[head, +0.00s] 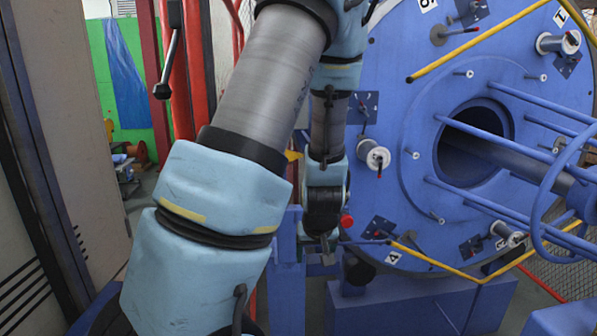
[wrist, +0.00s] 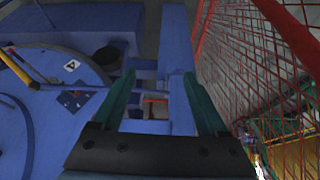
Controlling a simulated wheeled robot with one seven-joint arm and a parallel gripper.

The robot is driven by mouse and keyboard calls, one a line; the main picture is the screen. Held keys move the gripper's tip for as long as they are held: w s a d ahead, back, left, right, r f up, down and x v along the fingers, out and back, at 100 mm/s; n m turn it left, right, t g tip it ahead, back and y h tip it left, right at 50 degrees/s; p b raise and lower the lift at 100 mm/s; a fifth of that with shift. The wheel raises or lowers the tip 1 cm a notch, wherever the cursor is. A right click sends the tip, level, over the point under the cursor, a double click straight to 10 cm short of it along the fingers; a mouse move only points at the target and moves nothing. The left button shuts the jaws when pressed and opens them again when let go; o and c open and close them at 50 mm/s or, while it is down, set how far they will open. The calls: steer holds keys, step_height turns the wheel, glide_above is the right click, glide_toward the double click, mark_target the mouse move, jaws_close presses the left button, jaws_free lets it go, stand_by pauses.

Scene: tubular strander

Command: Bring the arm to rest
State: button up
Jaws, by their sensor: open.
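My arm (head: 243,100) rises from the lower left of the head view, bends at the top and comes down again near the blue disc. My gripper (head: 328,256) hangs low at the disc's left edge, close to a blue post; it is small and partly dark there. In the wrist view my gripper (wrist: 157,85) has its two green fingers spread apart, with nothing held between them. Blue framework shows beyond and between the fingers. I cannot tell whether the fingers touch it.
The big blue disc (head: 395,120) carries spools (head: 373,155), numbered plates and yellow bars (head: 435,262). Blue rods (head: 490,130) project at the right. A red mesh fence (wrist: 245,60) runs along the right of the wrist view. A tall pale cabinet (head: 75,100) stands at left.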

steer(key=s+a+r+m+g+p, duration=0.1)
steer(key=s+a+r, duration=0.3)
steer(key=a+r, duration=0.1)
steer(key=s+a+r+g+p, duration=0.2)
steer(key=s+a+r, duration=0.3)
steer(key=r, duration=0.3)
steer(key=shift+a+r+m, duration=0.25)
steer(key=shift+a+m, duration=0.15)
stand_by(1.9)
